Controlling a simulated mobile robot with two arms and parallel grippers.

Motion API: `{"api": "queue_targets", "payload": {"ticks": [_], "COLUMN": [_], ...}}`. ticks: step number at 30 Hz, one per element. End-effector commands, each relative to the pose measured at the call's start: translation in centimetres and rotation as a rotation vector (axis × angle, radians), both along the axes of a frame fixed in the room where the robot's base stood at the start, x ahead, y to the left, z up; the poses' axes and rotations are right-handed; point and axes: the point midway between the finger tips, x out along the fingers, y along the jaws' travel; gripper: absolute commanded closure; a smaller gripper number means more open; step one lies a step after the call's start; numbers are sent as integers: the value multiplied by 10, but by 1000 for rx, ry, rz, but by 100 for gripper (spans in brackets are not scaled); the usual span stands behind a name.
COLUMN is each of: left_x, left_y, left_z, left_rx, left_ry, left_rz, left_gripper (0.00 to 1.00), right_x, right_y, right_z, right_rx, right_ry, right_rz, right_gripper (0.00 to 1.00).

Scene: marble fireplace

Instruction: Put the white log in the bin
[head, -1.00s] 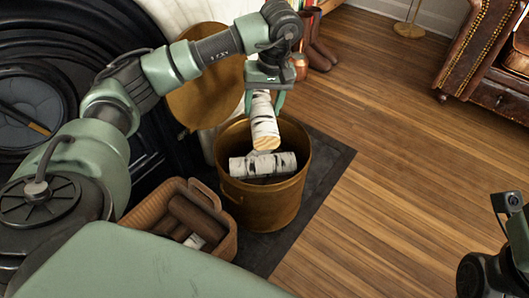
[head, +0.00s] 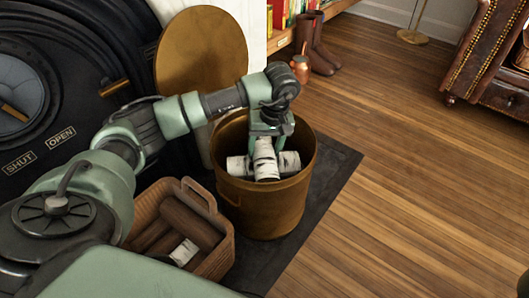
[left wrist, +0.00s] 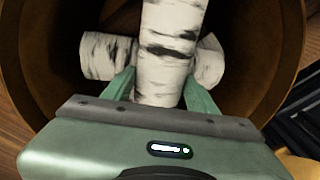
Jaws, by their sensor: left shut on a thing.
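My left gripper (head: 266,135) is inside the mouth of the brass-coloured bin (head: 262,212), shut on a white birch log (head: 265,162). In the left wrist view the held log (left wrist: 168,50) lies between the green fingers. Another white log (head: 238,166) lies crosswise in the bin, behind and under the held one, and its ends show on both sides in the left wrist view (left wrist: 105,57). I cannot tell whether the two logs touch. The bin's bottom is hidden. My right gripper is out of view.
A wicker basket (head: 217,250) with brown logs and a small white log (head: 184,252) stands left of the bin. The round brass lid (head: 200,50) leans behind. A black stove is at left, and boots (head: 318,45) stand at the back. The wooden floor at right is clear.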

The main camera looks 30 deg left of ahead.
Motion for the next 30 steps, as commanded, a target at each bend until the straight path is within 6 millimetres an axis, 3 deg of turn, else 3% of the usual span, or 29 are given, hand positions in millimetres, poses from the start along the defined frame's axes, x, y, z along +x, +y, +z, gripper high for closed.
{"api": "queue_targets", "payload": {"ticks": [12, 13, 15, 25, 28, 30], "left_x": [1, 0, 0, 0, 1, 1], "left_y": [0, 0, 0, 0, -1, -2], "left_z": [-5, -5, -5, -3, 7, 18], "left_rx": [0, 0, 0, 0, 0, 0], "left_ry": [-4, -1, -1, -1, -3, -4], "left_rz": [0, 0, 0, 0, 0, -1], "left_gripper": [100, 37, 20, 20, 20, 20], "right_x": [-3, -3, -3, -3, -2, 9], "right_y": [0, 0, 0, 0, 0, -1], "right_z": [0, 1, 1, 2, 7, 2], "right_rx": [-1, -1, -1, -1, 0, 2], "right_ry": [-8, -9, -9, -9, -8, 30], "right_rz": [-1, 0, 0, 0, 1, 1], "right_gripper": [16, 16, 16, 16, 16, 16]}}
